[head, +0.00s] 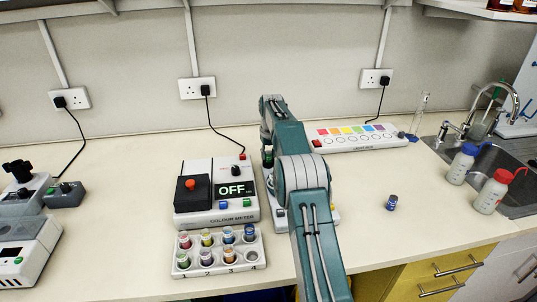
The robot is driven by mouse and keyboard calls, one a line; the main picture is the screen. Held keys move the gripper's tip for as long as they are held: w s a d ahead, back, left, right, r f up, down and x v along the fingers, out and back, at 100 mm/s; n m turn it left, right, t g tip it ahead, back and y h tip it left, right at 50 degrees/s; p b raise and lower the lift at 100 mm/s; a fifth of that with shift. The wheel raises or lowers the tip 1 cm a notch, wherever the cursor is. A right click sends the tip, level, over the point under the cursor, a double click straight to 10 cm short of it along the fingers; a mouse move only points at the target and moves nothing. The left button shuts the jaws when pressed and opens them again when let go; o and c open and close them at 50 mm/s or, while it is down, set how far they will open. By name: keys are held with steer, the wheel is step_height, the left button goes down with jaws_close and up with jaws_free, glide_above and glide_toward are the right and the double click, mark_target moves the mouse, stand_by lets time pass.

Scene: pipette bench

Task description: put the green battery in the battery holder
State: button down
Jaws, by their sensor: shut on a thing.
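My teal arm reaches up the middle of the head view and bends down at its far end. My gripper (266,148) is small and partly hidden by the arm, just right of the colour meter. It is shut on a small dark green piece, which looks like the green battery (268,158). The battery is above or at a white unit (268,185) that is mostly behind my arm. This unit may be the battery holder, but its slot is hidden. I cannot tell whether the battery touches it.
The colour meter (215,194) reads OFF, with a rack (216,263) of several vials in front. A small blue-labelled cylinder (391,202) stands alone at right. A white strip (357,138) with coloured squares lies behind. Bottles (492,192) stand by the sink.

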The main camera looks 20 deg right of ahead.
steer(key=shift+a+f, duration=0.1)
steer(key=shift+f, duration=0.3)
steer(key=shift+f, duration=0.25)
steer(key=c, duration=0.5)
jaws_free()
steer(key=shift+s, duration=0.1)
steer(key=shift+c, duration=0.2)
steer(key=shift+o, duration=0.5)
steer(key=shift+f, duration=0.2)
steer(key=shift+r, duration=0.1)
